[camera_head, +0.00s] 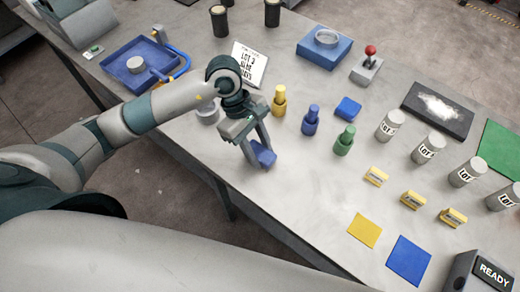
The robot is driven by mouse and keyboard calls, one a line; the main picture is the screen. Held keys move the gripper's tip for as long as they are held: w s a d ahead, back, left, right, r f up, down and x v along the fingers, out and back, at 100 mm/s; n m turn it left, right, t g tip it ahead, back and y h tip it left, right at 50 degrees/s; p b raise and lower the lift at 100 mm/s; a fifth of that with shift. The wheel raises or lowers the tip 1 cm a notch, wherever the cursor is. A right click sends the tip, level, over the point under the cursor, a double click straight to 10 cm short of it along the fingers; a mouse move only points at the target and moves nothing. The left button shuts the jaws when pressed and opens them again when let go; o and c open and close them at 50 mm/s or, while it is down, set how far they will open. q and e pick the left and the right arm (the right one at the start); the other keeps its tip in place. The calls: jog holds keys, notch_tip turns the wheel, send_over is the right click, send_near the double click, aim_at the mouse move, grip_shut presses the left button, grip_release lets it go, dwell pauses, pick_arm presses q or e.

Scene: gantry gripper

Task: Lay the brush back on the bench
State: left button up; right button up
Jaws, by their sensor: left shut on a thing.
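My left gripper (258,146) points down over the bench (300,190), near its front edge. It is shut on the brush (263,155), which shows as a small blue block between the fingertips. Its bristles cannot be made out, and the fingers hide part of it. I cannot tell whether its underside touches the bench. My right gripper is not in view.
Yellow, blue (311,120) and green (344,139) bottles and a blue block (348,108) stand right of the gripper. Bare bench lies to the right, before the yellow square (364,230).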

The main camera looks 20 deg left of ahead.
pick_arm(q)
jog(key=o, duration=0.9)
jog(key=shift+o, duration=0.2)
jog(key=shift+r+p, duration=0.15)
jog(key=shift+p, duration=0.15)
jog(key=shift+a+r+b, duration=0.1)
jog(key=shift+b, duration=0.2)
jog(key=b+v, duration=0.4)
jog(key=v, duration=0.6)
jog(key=shift+b+v, duration=0.35)
jog(key=shift+v, duration=0.45)
